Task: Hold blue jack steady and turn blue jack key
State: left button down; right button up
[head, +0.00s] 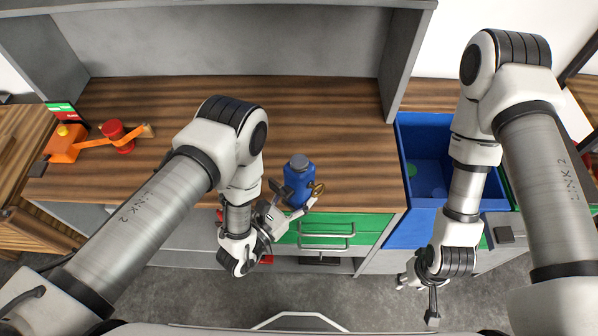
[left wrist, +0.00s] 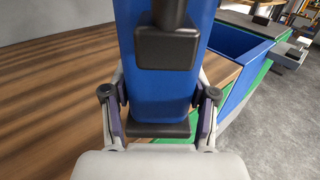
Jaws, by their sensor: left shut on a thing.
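The blue jack (head: 298,180) stands upright at the front edge of the wooden worktop, with a grey cap on top. A small brass-coloured key (head: 318,189) sticks out on its right side. My left gripper (head: 293,198) is shut on the jack from the front, one finger on each side. In the left wrist view the blue body (left wrist: 166,95) fills the space between the fingers, and a dark block in front of it hides part of it. My right gripper (head: 417,302) hangs low at the right, with its fingers spread, empty and well apart from the jack.
An orange device with a red cylinder (head: 123,137) is at the worktop's left. A blue bin (head: 404,160) stands at the right, partly behind my right arm. Green drawers (head: 370,222) lie below the front edge. The worktop behind the jack is clear.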

pick_arm(q)
jog(key=shift+s+r+p, duration=0.3)
jog(key=shift+s+p, duration=0.05)
jog(key=shift+p, duration=0.2)
jog(key=shift+s+f, duration=0.15)
pick_arm(e)
notch_tip(320, 180, up, 2)
jog(key=shift+r, duration=0.1)
